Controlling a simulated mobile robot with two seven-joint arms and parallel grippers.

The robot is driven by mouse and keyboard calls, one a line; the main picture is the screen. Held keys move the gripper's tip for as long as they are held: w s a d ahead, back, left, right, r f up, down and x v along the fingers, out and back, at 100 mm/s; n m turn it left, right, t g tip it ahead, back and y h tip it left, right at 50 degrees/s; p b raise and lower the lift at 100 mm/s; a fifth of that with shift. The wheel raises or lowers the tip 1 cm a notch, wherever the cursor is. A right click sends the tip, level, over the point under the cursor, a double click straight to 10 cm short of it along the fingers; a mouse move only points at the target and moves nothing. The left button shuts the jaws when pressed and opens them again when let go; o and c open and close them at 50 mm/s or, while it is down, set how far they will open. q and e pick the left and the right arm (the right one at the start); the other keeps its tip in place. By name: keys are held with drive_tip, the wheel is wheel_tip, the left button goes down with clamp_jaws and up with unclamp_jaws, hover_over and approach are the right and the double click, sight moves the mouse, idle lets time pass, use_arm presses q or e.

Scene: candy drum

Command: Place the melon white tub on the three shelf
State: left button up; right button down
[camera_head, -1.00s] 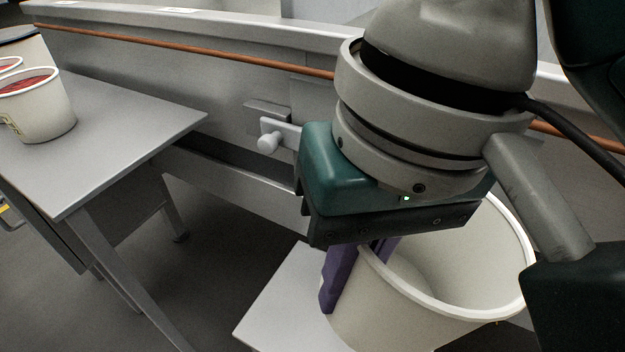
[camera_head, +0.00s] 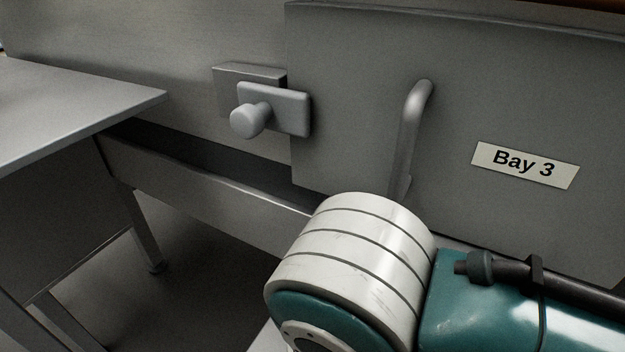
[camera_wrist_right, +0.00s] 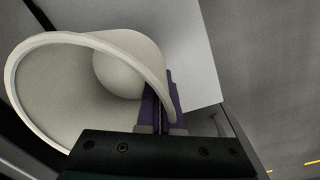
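A white, open tub (camera_wrist_right: 28,92) fills the left of the right wrist view, with its mouth towards the camera. No label shows on it, so I cannot tell its flavour. My right gripper (camera_wrist_right: 161,100) has purple fingers shut on the tub's wall at the rim. A pale flat board (camera_wrist_right: 195,62) lies behind the tub; I cannot tell whether the tub touches it. The head view shows neither gripper nor the tub. No shelf marked three is in view, only a "Bay 3" label (camera_head: 525,165) on a grey panel.
A grey table (camera_head: 75,100) stands at the left of the head view. A latch with a round knob (camera_head: 250,119) and a bar handle (camera_head: 411,130) stick out from the grey wall and panel. A teal and white arm link of mine blocks the lower right.

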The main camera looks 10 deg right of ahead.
wheel_tip(320, 180, down, 7)
drive_tip(key=b, duration=0.3)
drive_tip(key=shift+w+f+b, duration=0.1)
drive_tip(key=shift+f+b, duration=0.1)
drive_tip(key=shift+b, duration=0.1)
drive_tip(key=shift+r, duration=0.15)
drive_tip(key=shift+f, duration=0.2)
drive_tip(key=c, duration=1.1)
unclamp_jaws()
drive_tip(key=shift+r, duration=0.1)
